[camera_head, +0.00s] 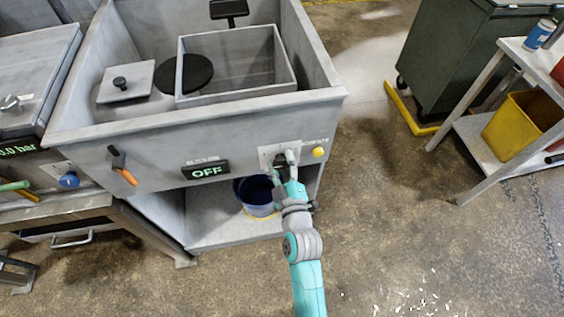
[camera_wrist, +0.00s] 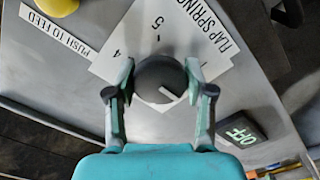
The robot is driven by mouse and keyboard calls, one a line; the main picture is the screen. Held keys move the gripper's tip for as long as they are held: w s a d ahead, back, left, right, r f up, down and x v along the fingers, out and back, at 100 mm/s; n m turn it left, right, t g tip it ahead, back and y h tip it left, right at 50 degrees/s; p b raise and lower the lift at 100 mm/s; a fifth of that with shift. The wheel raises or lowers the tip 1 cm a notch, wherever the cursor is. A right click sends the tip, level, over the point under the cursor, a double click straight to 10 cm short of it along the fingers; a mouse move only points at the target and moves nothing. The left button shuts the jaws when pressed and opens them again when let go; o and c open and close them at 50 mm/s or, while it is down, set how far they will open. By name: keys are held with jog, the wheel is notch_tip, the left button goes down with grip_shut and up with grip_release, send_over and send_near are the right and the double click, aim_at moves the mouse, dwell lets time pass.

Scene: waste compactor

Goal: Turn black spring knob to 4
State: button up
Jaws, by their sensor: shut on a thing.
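The black spring knob (camera_wrist: 157,72) is round and dark, with a white pointer line on its face. In the wrist view the line points to the lower right, away from the visible 4 and 5. The knob sits on a white plate (camera_wrist: 187,38) labelled FLAP SPRING; the plate's other numbers are hidden. My gripper (camera_wrist: 160,80) is shut on the knob, one finger on each side. In the head view my gripper (camera_head: 281,163) is at the machine's front panel and mostly covers the knob; part of the plate (camera_head: 265,153) shows.
A yellow button (camera_head: 318,152) labelled PUSH TO FEED is right of the knob. An OFF display (camera_head: 206,170) and an orange-handled lever (camera_head: 123,168) are to the left. A blue bucket (camera_head: 255,196) stands below. Open floor lies to the right, before the metal shelf (camera_head: 478,150).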

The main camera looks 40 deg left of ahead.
jog(key=m, duration=0.4)
jog(key=shift+m, duration=0.3)
jog(key=m, duration=0.4)
jog(key=shift+m, duration=0.3)
jog(key=m, duration=0.3)
jog(key=shift+m, duration=0.3)
jog(key=m, duration=0.4)
jog(key=shift+f, duration=0.1)
jog(key=m, duration=0.7)
jog(key=shift+m, duration=0.4)
jog(key=m, duration=0.6)
jog(key=shift+m, duration=0.4)
